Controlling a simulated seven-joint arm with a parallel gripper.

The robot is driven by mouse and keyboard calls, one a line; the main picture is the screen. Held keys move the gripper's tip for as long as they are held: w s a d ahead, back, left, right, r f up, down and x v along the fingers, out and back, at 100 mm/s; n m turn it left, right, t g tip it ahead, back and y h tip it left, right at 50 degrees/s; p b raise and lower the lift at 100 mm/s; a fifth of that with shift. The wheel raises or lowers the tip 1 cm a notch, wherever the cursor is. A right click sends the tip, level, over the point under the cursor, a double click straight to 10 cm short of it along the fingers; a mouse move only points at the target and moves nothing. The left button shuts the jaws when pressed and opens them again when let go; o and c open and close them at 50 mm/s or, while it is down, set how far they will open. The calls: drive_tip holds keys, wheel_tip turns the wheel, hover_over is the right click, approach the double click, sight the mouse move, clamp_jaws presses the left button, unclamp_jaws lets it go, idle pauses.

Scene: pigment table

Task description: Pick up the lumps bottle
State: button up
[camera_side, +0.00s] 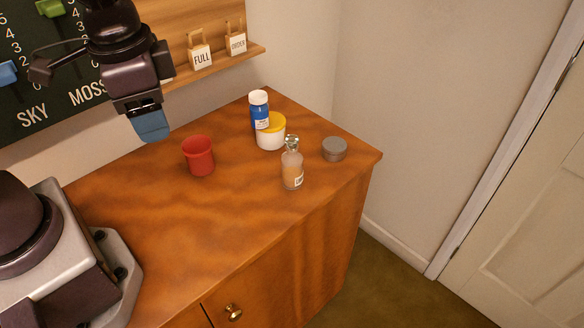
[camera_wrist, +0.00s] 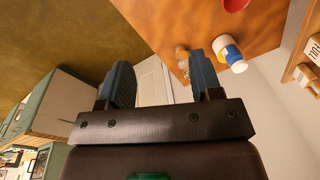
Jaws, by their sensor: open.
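A clear glass bottle (camera_side: 292,171) with a round stopper, amber contents and a pale label stands upright near the front right of the wooden cabinet top. A blue bottle (camera_side: 259,114) with a white cap stands farther back. The labels are too small to read, so I cannot tell for certain which is the lumps bottle; the glass one may be. My gripper (camera_side: 152,126) is open and empty, high above the cabinet's back left, well apart from both bottles. In the wrist view its fingers (camera_wrist: 160,82) are spread, and the glass bottle (camera_wrist: 181,54) shows beyond, partly hidden by a finger.
A white jar with a yellow lid (camera_side: 271,137) stands close to the blue bottle. A grey round tin (camera_side: 334,149) is right of the glass bottle. A red cup (camera_side: 198,156) stands to the left. A shelf (camera_side: 215,63) with tags runs along the wall. The front middle is clear.

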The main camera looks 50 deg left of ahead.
drive_tip(key=w+d+f+m+g+y, duration=0.2)
drive_tip(key=w+f+m+y, duration=0.3)
drive_tip(key=f, duration=0.4)
drive_tip(key=m+t+y, duration=0.7)
drive_tip(key=m+t, duration=0.7)
drive_tip(key=m, duration=0.4)
approach(292, 135)
drive_tip(key=x, duration=0.5)
drive_tip(key=shift+w, duration=0.35)
drive_tip(key=shift+f+x, duration=0.15)
drive_tip(key=shift+x, duration=1.2)
drive_tip(key=shift+f+x, duration=0.1)
drive_tip(key=shift+x, duration=1.25)
drive_tip(key=shift+s+a, duration=0.15)
drive_tip(key=shift+s, duration=0.05)
clamp_jaws()
